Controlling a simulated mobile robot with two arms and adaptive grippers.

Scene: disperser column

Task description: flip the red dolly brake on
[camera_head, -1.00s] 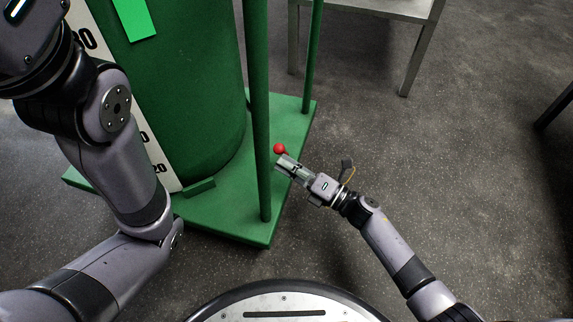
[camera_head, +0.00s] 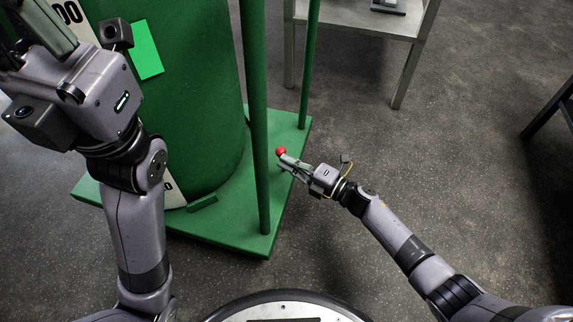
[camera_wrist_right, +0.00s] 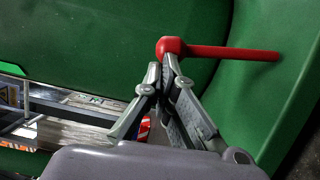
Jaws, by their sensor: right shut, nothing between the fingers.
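The red dolly brake is a lever with a round red knob (camera_head: 281,151), at the right edge of the green dolly base (camera_head: 232,225). In the right wrist view the red lever (camera_wrist_right: 225,52) sticks out sideways over the green base, with its knob at the left end. My right gripper (camera_head: 285,158) is shut and empty, its fingertips right at the knob. In the wrist view the closed fingertips (camera_wrist_right: 164,64) meet just below the knob, touching or nearly touching it. My left gripper (camera_head: 48,25) is at the top left, partly out of frame; its fingertips are not clear.
A green column (camera_head: 190,110) with a number scale stands on the base. Two green posts rise from it, the nearer post (camera_head: 256,120) left of my right gripper. A metal table (camera_head: 350,18) stands behind. The floor at right is mostly clear.

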